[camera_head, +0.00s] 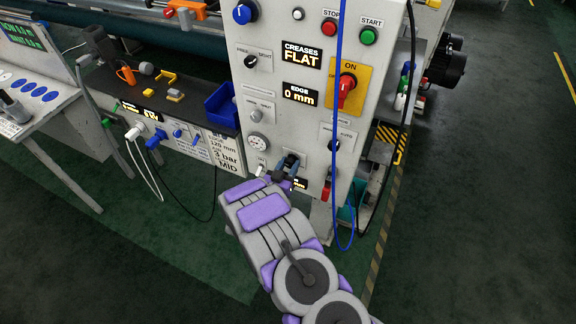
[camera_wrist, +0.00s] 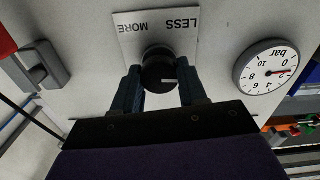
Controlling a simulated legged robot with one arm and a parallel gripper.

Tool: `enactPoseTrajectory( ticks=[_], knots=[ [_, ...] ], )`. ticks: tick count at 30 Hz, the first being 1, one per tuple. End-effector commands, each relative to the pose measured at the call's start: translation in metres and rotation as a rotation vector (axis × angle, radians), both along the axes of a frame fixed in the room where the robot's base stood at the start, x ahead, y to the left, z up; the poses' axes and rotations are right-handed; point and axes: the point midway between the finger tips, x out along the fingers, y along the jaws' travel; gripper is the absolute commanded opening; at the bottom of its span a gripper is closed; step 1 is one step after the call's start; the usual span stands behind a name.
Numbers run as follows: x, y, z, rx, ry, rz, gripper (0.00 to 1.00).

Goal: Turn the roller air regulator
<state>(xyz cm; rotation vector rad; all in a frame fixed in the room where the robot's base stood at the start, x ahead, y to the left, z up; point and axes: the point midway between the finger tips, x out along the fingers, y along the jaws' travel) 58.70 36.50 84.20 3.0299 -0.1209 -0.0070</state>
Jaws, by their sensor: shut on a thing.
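The roller air regulator is a round black knob (camera_wrist: 157,68) with a pale index mark, in front of a white plate (camera_wrist: 132,22) lettered LESS and MORE. The wrist view shows the plate upside down. My gripper (camera_wrist: 160,90) has one dark finger on each side of the knob and is shut on it. In the head view my gripper (camera_head: 284,178) reaches the lower front of the grey panel (camera_head: 272,100), and it largely hides the knob there. A round bar gauge (camera_wrist: 276,67) sits beside the knob; it also shows in the head view (camera_head: 257,142).
A grey switch (camera_wrist: 42,64) is on the other side of the knob in the wrist view. A blue cable (camera_head: 337,120) hangs down the panel's right part, near a red-and-yellow ON switch (camera_head: 347,88). A blue bin (camera_head: 222,104) is at left. Green floor in front is clear.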

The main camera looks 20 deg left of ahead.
Motion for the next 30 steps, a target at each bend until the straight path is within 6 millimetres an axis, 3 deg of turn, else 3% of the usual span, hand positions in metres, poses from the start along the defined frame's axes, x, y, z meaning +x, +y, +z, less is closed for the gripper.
enactPoseTrajectory(
  ticks=[11, 30],
  knots=[
    [0.0002, 0.0012, 0.0001, 0.121, -0.009, 0.002, 0.11],
    [-0.0001, 0.0002, -0.0022, 0.661, -0.052, 0.003, 0.11]
  ],
)
